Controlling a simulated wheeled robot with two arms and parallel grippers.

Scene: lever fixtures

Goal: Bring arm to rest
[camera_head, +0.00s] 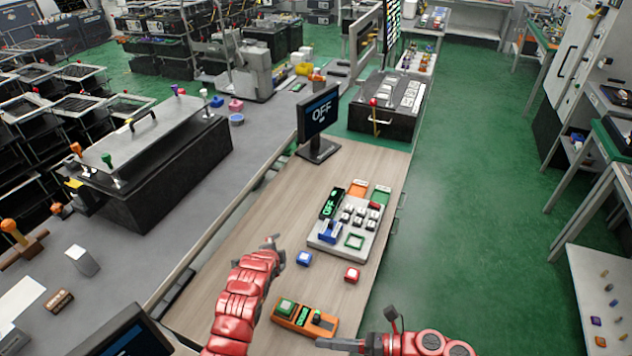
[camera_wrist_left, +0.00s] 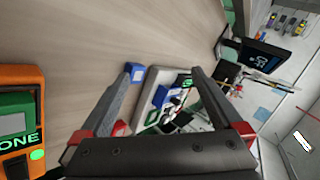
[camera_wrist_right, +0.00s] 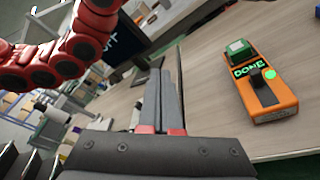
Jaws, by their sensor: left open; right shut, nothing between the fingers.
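My left gripper (camera_head: 270,243) is open and empty above the wooden table, left of a blue cube. In the left wrist view its two fingers (camera_wrist_left: 165,95) stand wide apart. My right gripper (camera_head: 325,343) is low in the head view, at the table's near right corner. In the right wrist view its fingers (camera_wrist_right: 162,100) are together with nothing between them. An orange box (camera_head: 305,317) with a green button lies on the table between the two arms. Its display reads DONE in the right wrist view (camera_wrist_right: 262,88).
A grey panel (camera_head: 326,239) with several keys and a blue lever stands farther back. A blue cube (camera_head: 304,258) and a red cube (camera_head: 352,274) lie before it. A monitor (camera_head: 318,116) reading OFF stands behind. Green floor (camera_head: 480,170) is clear at right.

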